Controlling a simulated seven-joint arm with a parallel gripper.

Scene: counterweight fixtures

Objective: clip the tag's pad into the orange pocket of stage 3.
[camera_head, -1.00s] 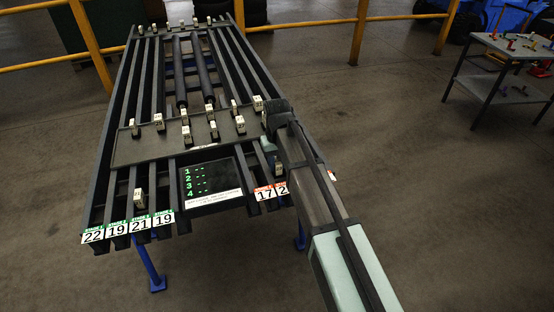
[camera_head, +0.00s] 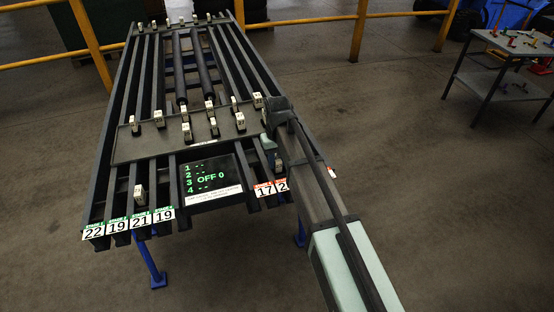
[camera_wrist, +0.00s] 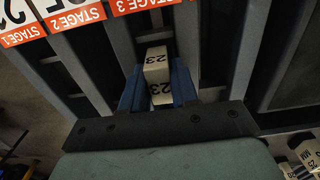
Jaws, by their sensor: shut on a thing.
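My gripper (camera_wrist: 158,92) has its blue fingers shut on a cream tag (camera_wrist: 157,65) marked 23. In the wrist view the tag sits in line with the bars, below the orange STAGE 3 label (camera_wrist: 135,5). The pocket and the tag's pad are hidden, so I cannot tell how they meet. In the head view my gripper (camera_head: 277,164) is low over the near right end of the rack, largely covered by my arm.
Several cream blocks (camera_head: 186,131) stand on the dark crosswise plate (camera_head: 135,152). Green-topped labels (camera_head: 140,222) are at the rack's near left end, and orange-topped labels (camera_head: 265,189) beside the display. Dark bars flank the fingers closely. A side table (camera_head: 500,62) stands apart at right.

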